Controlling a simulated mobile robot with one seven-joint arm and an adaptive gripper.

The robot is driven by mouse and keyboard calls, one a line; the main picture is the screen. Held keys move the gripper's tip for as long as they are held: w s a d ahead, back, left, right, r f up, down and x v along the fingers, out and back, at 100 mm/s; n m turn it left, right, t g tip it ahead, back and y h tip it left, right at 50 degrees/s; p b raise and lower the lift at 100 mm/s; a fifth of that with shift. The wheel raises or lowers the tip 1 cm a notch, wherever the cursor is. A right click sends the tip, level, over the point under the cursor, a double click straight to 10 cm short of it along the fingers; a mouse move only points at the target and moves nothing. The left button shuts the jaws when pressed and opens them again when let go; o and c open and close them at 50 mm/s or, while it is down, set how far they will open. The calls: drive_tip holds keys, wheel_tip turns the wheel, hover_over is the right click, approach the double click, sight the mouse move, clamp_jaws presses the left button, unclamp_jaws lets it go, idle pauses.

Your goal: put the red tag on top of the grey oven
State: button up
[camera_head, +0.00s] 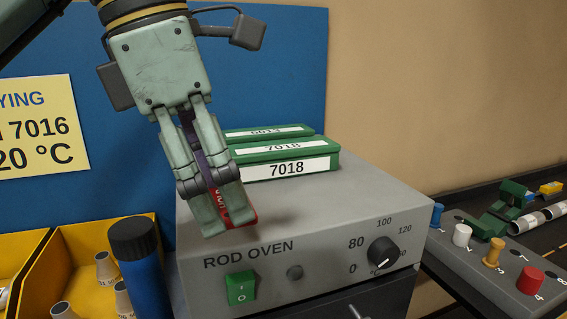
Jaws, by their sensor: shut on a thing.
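The grey oven (345,212) stands in the middle of the view, with ROD OVEN, a green switch and a black dial on its front. My gripper (230,222) is shut on the red tag (240,217), near the front left part of the oven top. The tag is mostly hidden between the fingers; a red edge and some white marking show. I cannot tell whether the tag touches the oven top or hangs just above it.
Green boxes labelled 7018 (287,168) stand on the oven top behind my gripper. A blue bottle with a black cap (140,270) and yellow bins (80,245) are at left. A grey panel with coloured pegs (490,262) is at right. The oven top's right side is clear.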

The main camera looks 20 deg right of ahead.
hover_over(306, 199)
drive_tip(key=shift+s+a+f, duration=0.15)
drive_tip(key=shift+a+f, duration=0.25)
drive_tip(key=shift+f, duration=2.1)
drive_tip(key=shift+f, duration=0.15)
drive_tip(key=o, duration=1.3)
drive_tip(key=shift+c, duration=0.2)
